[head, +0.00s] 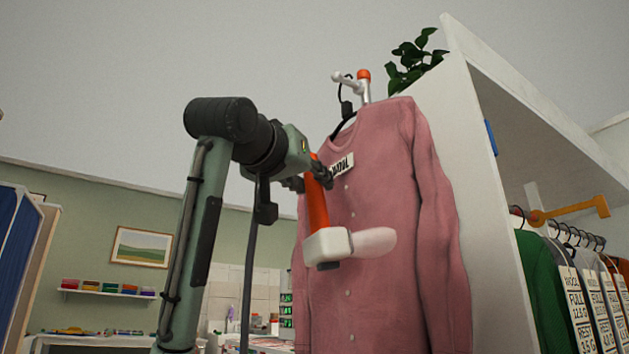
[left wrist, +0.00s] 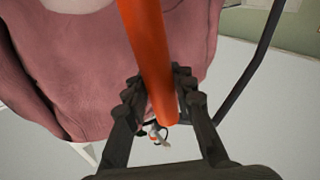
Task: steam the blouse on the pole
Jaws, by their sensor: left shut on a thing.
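The pink blouse (head: 400,200) hangs on a black hanger from the pole (head: 364,88), which has an orange tip. A partly covered white label on its chest ends in "OOL". My left gripper (head: 318,178) is shut on the orange handle of the steamer (head: 327,244), in front of the blouse. The steamer's white head points right, with a pale plume of steam (head: 374,241) against the blouse front. In the left wrist view the orange handle (left wrist: 148,60) runs between the fingers (left wrist: 160,95), with the blouse (left wrist: 70,80) behind. My right gripper is not in view.
A white wardrobe panel (head: 465,150) stands close at the blouse's right. Beyond it, garments with white labels (head: 580,300) hang on a rail. A plant (head: 412,62) sits on top. A wall shelf (head: 105,292) is far left.

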